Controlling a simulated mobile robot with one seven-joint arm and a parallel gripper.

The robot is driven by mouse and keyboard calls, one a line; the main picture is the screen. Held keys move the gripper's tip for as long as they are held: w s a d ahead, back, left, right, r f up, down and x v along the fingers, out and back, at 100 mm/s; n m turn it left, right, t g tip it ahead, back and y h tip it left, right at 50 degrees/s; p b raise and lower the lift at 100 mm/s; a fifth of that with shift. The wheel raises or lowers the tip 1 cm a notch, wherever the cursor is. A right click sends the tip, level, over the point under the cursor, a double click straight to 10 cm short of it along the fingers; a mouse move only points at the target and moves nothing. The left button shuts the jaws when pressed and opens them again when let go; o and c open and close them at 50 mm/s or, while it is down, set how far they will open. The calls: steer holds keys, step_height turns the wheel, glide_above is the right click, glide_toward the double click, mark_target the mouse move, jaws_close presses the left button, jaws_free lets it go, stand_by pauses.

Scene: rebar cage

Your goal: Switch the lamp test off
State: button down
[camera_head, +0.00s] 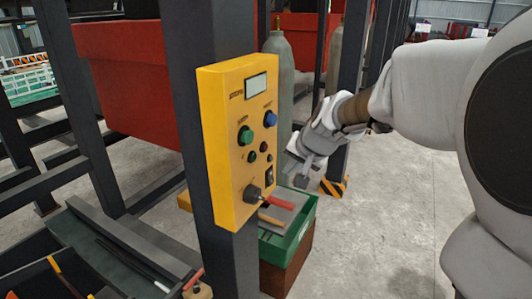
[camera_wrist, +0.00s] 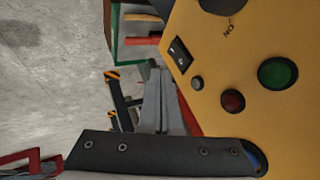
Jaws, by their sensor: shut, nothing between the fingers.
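A yellow control box (camera_head: 212,150) is mounted on a dark post. Its face carries a black rocker switch (camera_head: 268,177), which also shows in the wrist view (camera_wrist: 181,56) with white marks. I cannot tell which way it is tipped. Above it are a small dark button, a red button (camera_wrist: 232,100), a green button (camera_wrist: 278,73) and a blue one (camera_head: 270,118). A black knob (camera_head: 252,194) sits below. Labels are too small to tell which control is the lamp test. My gripper (camera_head: 302,178) is shut and empty, just right of the box, apart from the rocker.
A green crate (camera_head: 298,236) with red- and orange-handled items stands behind and below the box. Grey gas cylinders (camera_head: 279,60) and dark steel frames stand behind. A dark tray (camera_head: 120,255) lies at lower left. The concrete floor at right is clear.

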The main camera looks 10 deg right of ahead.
steer(key=w+a+r+p+v, duration=0.1)
steer(key=v, duration=0.9)
